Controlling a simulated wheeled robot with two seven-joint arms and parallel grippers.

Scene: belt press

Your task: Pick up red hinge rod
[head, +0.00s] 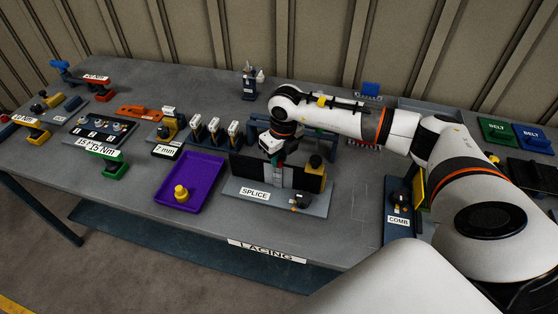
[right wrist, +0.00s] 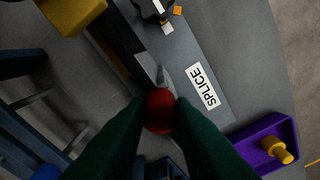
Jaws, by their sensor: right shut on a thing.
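My right gripper (head: 279,160) is over the back left part of the splice station (head: 240,190), pointing down. In the right wrist view, its dark green fingers (right wrist: 160,118) are shut on the red hinge rod, whose round red end (right wrist: 160,110) shows between the fingertips. The rest of the rod is hidden behind that end and the fingers. The station holds dark belt pieces (head: 308,180) with a pale grey strip between them. Whether the rod touches the strip I cannot tell. My left gripper is not in view.
A purple tray (head: 205,165) with a yellow knobbed piece (head: 181,193) lies left of the station. Several labelled upright holders (head: 214,130) stand behind the tray. The comb station (head: 398,205) is to the right. The grey tabletop (head: 350,215) is clear between the splice and comb stations.

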